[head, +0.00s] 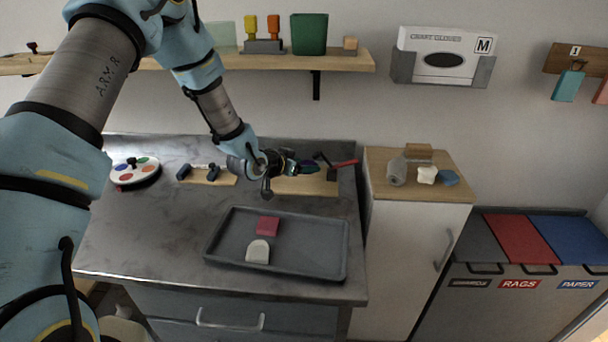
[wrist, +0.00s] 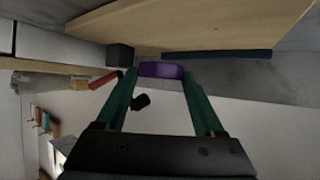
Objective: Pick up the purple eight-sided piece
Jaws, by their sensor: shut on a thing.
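The purple eight-sided piece (wrist: 161,69) is between the tips of my gripper (wrist: 160,73) in the wrist view, with one teal finger on each side. My gripper is shut on it. Only one face of the piece shows clearly, so its full outline is hidden. In the head view my gripper (head: 298,168) is over the wooden board (head: 300,187) at the back of the grey worktop. The piece is small and partly covered there. I cannot tell how far it is above the board.
A red-handled tool (head: 344,163) lies close to the right of my gripper. A grey tray (head: 315,262) in front holds a crimson piece (head: 268,226) and a whitish piece (head: 258,251). A paint palette (head: 135,171) stands at left. A shelf (head: 335,62) runs above.

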